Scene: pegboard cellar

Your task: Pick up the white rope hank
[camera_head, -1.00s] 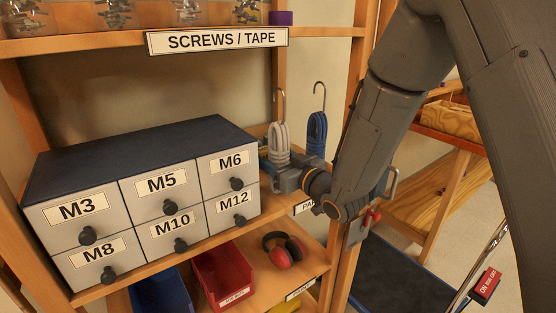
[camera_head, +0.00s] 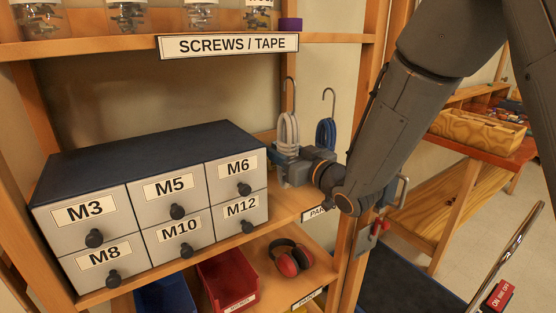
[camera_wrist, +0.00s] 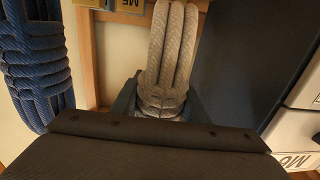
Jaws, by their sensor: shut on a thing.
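The white rope hank (camera_head: 288,133) hangs upright from a metal hook, just right of the drawer cabinet on the shelf. My gripper (camera_head: 290,168) is at its lower part, shut on it. In the wrist view the white hank (camera_wrist: 173,50) stands between the two grey fingers (camera_wrist: 160,103), and its lower wraps are between them. The fingertips are partly hidden by the hank and the dark gripper body.
A blue rope hank (camera_head: 326,134) hangs close on the right; it is at the left in the wrist view (camera_wrist: 32,60). The drawer cabinet (camera_head: 150,165) stands close on the left. A shelf board with a "SCREWS / TAPE" label (camera_head: 228,45) runs above. Red earmuffs (camera_head: 290,260) lie below.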

